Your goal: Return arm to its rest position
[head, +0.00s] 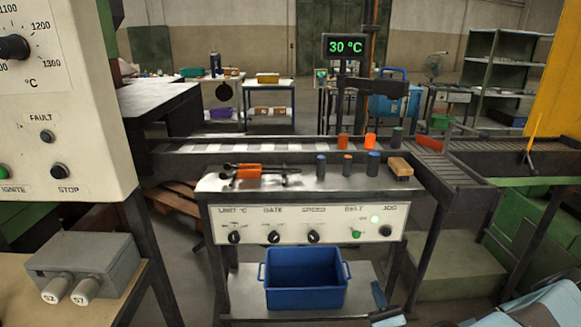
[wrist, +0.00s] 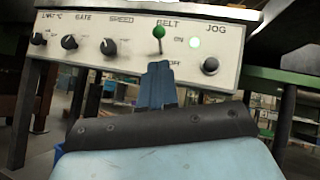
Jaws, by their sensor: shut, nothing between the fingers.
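My gripper (wrist: 158,75) is shut and empty in the wrist view, its blue-grey fingers pointing at the control panel (wrist: 90,25). The fingertips show just below the green-tipped BELT lever (wrist: 159,33); I cannot tell the exact gap. In the head view my gripper (head: 379,292) is low at the right, below the panel and right of the blue bin (head: 305,280). The lever (head: 356,234) and the panel (head: 270,225) show clear of it there. The lamp (wrist: 195,42) beside the lever is lit.
The bench top (head: 325,181) above the panel holds tongs (head: 262,171), several small cylinders and a brush (head: 400,168). A conveyor (head: 445,170) runs behind and to the right. A furnace control box (head: 65,100) stands at left. A display (head: 346,46) reads 30 °C.

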